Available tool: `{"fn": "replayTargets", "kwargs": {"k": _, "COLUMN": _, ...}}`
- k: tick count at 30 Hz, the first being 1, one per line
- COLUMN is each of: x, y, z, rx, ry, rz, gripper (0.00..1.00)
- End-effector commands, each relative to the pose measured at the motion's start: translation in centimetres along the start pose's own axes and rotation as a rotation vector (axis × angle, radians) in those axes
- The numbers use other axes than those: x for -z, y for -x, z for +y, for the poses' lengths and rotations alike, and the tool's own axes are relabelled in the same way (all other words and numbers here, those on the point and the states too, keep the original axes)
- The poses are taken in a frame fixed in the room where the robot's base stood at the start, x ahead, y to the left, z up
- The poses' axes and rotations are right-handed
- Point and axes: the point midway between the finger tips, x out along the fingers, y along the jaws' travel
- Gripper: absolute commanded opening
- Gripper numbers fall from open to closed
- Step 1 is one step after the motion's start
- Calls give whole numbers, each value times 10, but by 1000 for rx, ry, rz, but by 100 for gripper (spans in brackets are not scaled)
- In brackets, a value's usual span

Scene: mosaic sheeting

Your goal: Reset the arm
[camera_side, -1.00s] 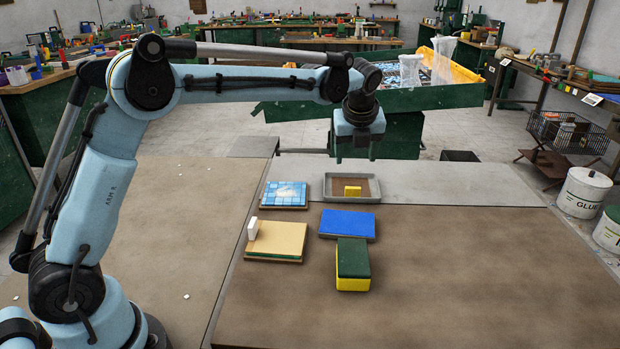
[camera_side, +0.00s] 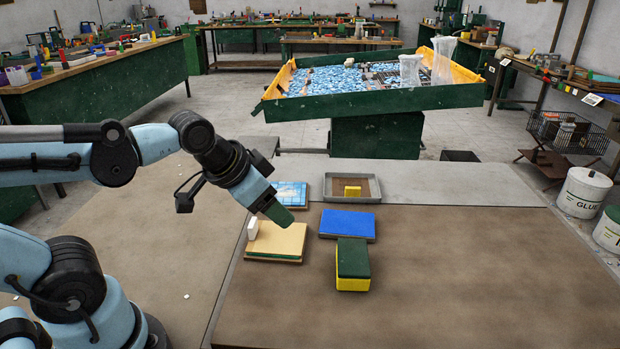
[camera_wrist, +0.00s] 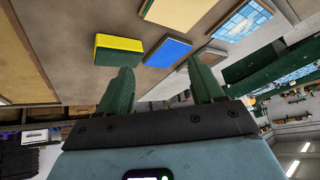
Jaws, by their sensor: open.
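My gripper (camera_side: 280,213) is open and empty, with its green fingers tilted down to the right. In the side view it overlaps the near edge of the blue mosaic panel (camera_side: 289,190) and the back of the tan board (camera_side: 275,242). It looks raised above the bench, though the exact height is hard to judge. In the wrist view both fingers of my gripper (camera_wrist: 161,72) stand apart with nothing between them. The wrist camera looks obliquely across the bench, and the room appears tilted.
A white block (camera_side: 252,228) stands on the tan board. A blue board (camera_side: 347,224), a green-and-yellow block (camera_side: 353,260) and a grey tray (camera_side: 353,200) holding a yellow block (camera_side: 352,191) lie to the right. The front and right of the bench (camera_side: 480,270) are clear.

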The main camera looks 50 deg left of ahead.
Motion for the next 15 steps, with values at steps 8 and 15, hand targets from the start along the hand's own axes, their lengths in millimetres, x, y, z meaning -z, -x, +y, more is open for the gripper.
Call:
{"fn": "replayTargets", "kwargs": {"k": 8, "x": -17, "y": -2, "z": 4, "rx": -12, "ry": 149, "rz": 22, "gripper": 67}}
{"fn": "replayTargets", "kwargs": {"k": 15, "x": -16, "y": -2, "z": 4, "rx": -11, "ry": 146, "rz": 21, "gripper": 67}}
